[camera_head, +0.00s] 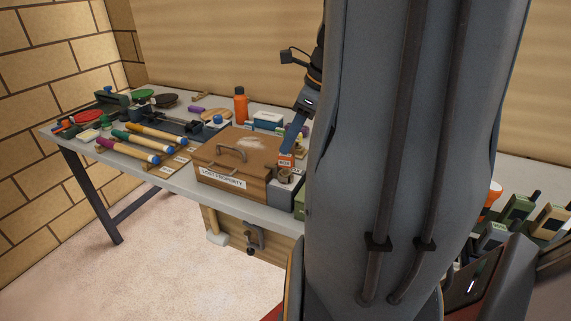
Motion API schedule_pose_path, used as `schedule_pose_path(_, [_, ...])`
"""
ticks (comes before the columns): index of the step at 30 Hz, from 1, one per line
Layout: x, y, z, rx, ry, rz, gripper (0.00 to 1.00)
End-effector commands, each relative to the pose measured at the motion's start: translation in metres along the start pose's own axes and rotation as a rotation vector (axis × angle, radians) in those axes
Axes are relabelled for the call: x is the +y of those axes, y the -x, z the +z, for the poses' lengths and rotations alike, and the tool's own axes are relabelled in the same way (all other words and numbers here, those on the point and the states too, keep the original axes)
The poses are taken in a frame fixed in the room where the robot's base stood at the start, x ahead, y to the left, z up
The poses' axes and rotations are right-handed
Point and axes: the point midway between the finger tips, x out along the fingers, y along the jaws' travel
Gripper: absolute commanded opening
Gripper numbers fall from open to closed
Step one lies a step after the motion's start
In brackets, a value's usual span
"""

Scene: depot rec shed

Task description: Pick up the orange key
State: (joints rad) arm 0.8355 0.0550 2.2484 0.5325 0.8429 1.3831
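I cannot make out an orange key anywhere in the head view. My gripper (290,150) points down just right of a brown lidded box (221,179) labelled "LOST PROPERTY", over the workbench. Its fingers are small and partly merge with the things behind, so I cannot tell whether they are open or hold anything. A small orange-and-white item (286,160) shows at the fingertips. A grey block with a round brassy top (284,185) stands below it. My large grey arm link hides the bench to the right.
The grey workbench (185,184) is crowded. Green-and-dark items (517,210) stand at far right.

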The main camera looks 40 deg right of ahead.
Motion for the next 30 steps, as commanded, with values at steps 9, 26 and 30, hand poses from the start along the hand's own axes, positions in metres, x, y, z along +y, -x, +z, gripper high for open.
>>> schedule_pose_path(9, [-0.001, -0.033, -0.007, 0.002, 0.0, 0.005, 0.36])
schedule_pose_path(26, [-0.004, -0.065, -0.01, 0.002, 0.005, 0.0, 0.33])
schedule_pose_path(30, [-0.004, -0.065, -0.01, 0.002, 0.005, 0.001, 0.09])
